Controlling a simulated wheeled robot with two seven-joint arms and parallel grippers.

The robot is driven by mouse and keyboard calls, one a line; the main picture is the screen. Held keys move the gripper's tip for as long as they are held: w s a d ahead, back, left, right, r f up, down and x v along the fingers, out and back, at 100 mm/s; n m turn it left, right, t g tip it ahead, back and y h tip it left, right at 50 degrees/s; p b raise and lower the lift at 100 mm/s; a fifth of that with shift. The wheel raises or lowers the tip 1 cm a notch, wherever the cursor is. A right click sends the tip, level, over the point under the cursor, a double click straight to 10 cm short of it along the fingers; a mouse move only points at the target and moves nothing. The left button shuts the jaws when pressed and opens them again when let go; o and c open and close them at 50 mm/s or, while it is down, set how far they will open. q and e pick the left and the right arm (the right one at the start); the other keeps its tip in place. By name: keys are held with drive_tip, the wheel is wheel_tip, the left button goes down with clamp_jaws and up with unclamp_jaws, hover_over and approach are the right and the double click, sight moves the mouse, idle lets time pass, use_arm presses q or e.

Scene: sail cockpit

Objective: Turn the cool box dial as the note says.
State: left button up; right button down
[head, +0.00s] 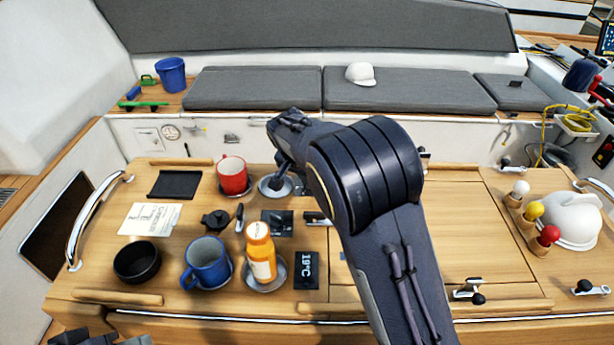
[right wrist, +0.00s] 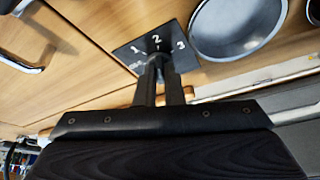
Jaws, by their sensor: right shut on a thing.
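The note (head: 150,219) is a cream card on the left of the table; its print is too small to read surely. The cool box dial plate (head: 277,222) is a small dark square near the table's middle. In the right wrist view the plate (right wrist: 133,60) shows 1, 2 and 3. My right gripper (right wrist: 157,72) is shut on the dial's dark knob (right wrist: 153,62), which stands below the 2 in that view; its exact pointing is partly hidden by the fingers. Dark parts at the bottom left edge of the head view may be my left gripper (head: 95,338); its jaws are unclear.
A black 19°C display (head: 306,270), an orange bottle (head: 261,254), a blue mug (head: 207,263), a red mug (head: 233,177), a black bowl (head: 137,262) and a metal dish (head: 268,194) stand around the dial.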

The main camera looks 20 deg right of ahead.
drive_tip(key=c, duration=1.5)
unclamp_jaws()
drive_tip(key=shift+c, duration=0.2)
drive_tip(key=v, duration=0.7)
drive_tip(key=shift+r+b, duration=0.35)
drive_tip(key=shift+b, duration=0.1)
drive_tip(key=shift+s+a, duration=0.1)
drive_tip(key=shift+s, duration=0.05)
